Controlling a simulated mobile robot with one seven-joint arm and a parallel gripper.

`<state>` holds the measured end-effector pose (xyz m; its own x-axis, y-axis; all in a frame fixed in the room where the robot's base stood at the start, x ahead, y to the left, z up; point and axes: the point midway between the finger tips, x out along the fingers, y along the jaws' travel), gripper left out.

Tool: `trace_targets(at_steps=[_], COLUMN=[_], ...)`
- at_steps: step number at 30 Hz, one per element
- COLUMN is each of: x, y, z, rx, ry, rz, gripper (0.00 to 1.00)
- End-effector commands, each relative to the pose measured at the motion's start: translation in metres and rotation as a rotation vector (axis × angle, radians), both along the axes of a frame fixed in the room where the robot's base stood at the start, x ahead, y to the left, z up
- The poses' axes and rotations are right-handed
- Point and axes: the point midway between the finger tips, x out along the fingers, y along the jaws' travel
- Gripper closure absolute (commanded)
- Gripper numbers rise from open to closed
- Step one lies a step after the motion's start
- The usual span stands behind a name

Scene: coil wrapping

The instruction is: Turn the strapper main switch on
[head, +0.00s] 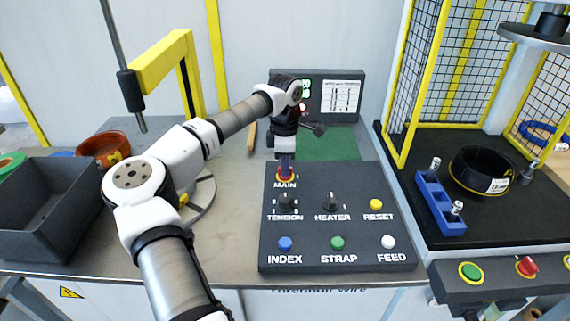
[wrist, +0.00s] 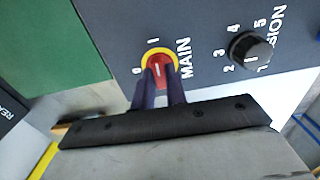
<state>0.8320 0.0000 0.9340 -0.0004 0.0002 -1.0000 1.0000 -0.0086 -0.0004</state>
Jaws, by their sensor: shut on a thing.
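The main switch (wrist: 158,70) is a red rotary handle on a yellow ring, labelled MAIN, with 0 and I marks beside it in the wrist view. In the head view the switch (head: 286,178) sits at the top left of the dark control panel (head: 345,236). My gripper (wrist: 160,84) points down at the switch, its two dark fingers shut on the red handle. The fingers hide part of the handle. Its white pointer line shows between them, but I cannot tell for sure which mark it is set to.
The tension knob (head: 286,202), heater knob (head: 332,203) and yellow reset button (head: 376,204) lie just below the switch. Index, strap and feed buttons line the front. A green mat (head: 330,144) is behind. A dark bin (head: 50,200) stands left, a yellow-framed mesh cage (head: 450,70) right.

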Motion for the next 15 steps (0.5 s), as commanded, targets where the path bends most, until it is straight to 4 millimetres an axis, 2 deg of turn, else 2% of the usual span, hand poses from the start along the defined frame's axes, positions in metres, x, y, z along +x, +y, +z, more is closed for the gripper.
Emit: trace_targets(at_steps=[12,13,15], x=[0.0007,0.0007,0.0006], y=[-0.0007,-0.0007,-0.0006], z=[0.0014,0.0014,0.0013], rx=[-0.002,-0.002,-0.002], ry=[-0.004,-0.004,-0.003], rz=[-0.009,-0.008,-0.008], gripper=[1.0,0.84,0.75])
